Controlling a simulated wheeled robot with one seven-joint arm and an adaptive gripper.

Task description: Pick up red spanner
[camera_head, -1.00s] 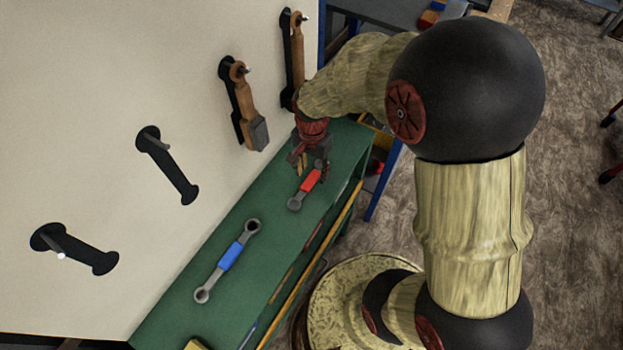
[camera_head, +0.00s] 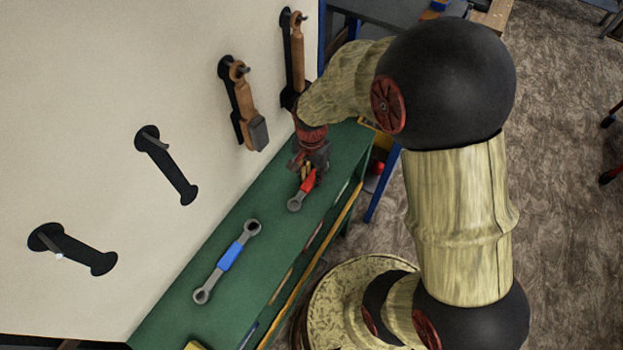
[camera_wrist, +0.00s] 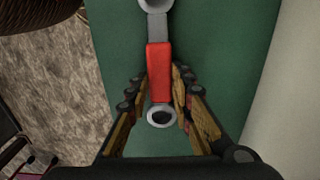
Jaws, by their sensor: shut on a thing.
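The red spanner (camera_head: 308,182) has a red middle grip and grey ring ends. It lies at the far end of the green bench top (camera_head: 270,208). My gripper (camera_head: 306,176) is down at its far part in the head view, and its fingers hide some of it. In the wrist view the red spanner (camera_wrist: 158,70) runs up and away from between the fingers of my gripper (camera_wrist: 162,95). One ring end shows between the fingers. My gripper is shut on the spanner; the exact contact is hard to see.
A blue spanner (camera_head: 230,257) lies nearer on the bench. The white board (camera_head: 90,130) along the left bears two hanging hammers (camera_head: 244,105) and two empty black tool outlines (camera_head: 167,165). Open floor (camera_head: 560,150) is on the right.

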